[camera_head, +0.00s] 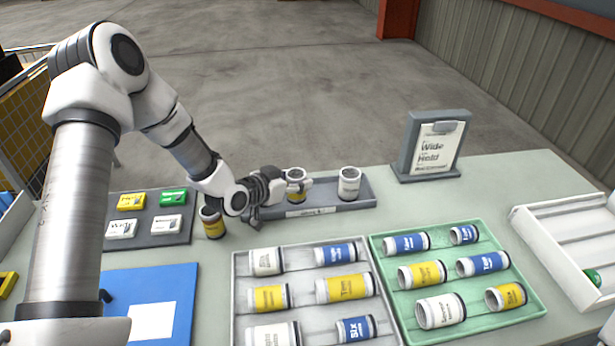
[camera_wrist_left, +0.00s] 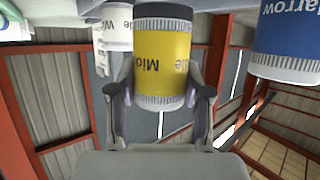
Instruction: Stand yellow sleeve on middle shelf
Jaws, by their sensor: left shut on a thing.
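My left gripper (camera_head: 297,183) is shut on a yellow sleeve (camera_head: 296,190) with a pale rim. It holds the sleeve upright at the long grey tray (camera_head: 362,202); I cannot tell whether it touches the tray floor. In the left wrist view the yellow sleeve (camera_wrist_left: 162,58), labelled "Middle", sits between the two fingers (camera_wrist_left: 160,105). A white sleeve (camera_head: 349,184) stands in the tray to its right. A white "Wide" sleeve (camera_wrist_left: 116,30) and a blue "Narrow" sleeve (camera_wrist_left: 287,35) flank it in the wrist view. My right gripper is out of view.
White (camera_head: 238,300) and green (camera_head: 382,262) trays hold several lying sleeves. A sign stand (camera_head: 405,150) is behind. A white rack (camera_head: 540,240) is at the right.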

